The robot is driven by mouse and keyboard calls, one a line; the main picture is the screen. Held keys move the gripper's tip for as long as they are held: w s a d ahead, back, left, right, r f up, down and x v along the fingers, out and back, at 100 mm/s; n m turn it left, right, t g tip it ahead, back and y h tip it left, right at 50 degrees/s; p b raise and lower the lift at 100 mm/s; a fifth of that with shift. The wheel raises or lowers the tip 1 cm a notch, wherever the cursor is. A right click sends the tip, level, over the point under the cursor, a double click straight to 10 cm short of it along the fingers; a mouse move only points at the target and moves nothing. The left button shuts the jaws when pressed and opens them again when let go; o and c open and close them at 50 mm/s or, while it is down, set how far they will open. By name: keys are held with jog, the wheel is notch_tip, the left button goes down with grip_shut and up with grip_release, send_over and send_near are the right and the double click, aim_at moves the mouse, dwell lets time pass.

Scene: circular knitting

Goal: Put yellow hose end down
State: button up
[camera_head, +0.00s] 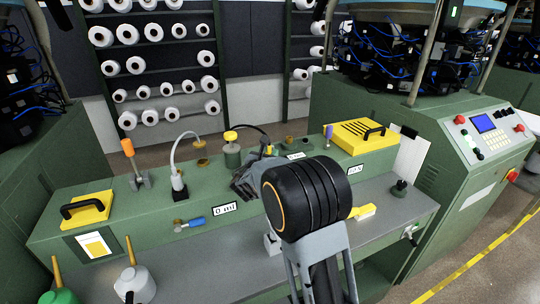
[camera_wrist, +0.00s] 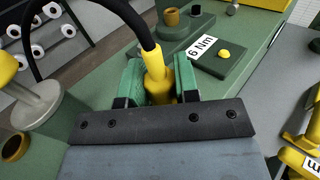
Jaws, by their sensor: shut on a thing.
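In the wrist view, the yellow hose end (camera_wrist: 157,77) stands between the green finger pads of my gripper (camera_wrist: 160,84), which is shut on it. A black hose (camera_wrist: 125,14) leaves its top and curves up and to the left. In the head view, the yellow end (camera_head: 268,150) shows just past my black wrist joint, and the black hose (camera_head: 255,127) arches to it from the left. My gripper (camera_head: 248,180) is partly hidden there, above the green bench's raised back part. The lower tip of the hose end is hidden by the gripper.
A green pot with a yellow cap (camera_head: 231,138) stands close left of my gripper. A brass cup (camera_wrist: 171,17) and a "6 Nm" plate (camera_wrist: 201,48) lie beyond it. A pale hose (camera_head: 178,165), yellow-lidded boxes (camera_head: 86,210) and the grey worktop (camera_head: 215,262) are around.

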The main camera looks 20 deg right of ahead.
jog(key=shift+f, duration=0.15)
jog(key=shift+f, duration=0.15)
jog(key=o, duration=1)
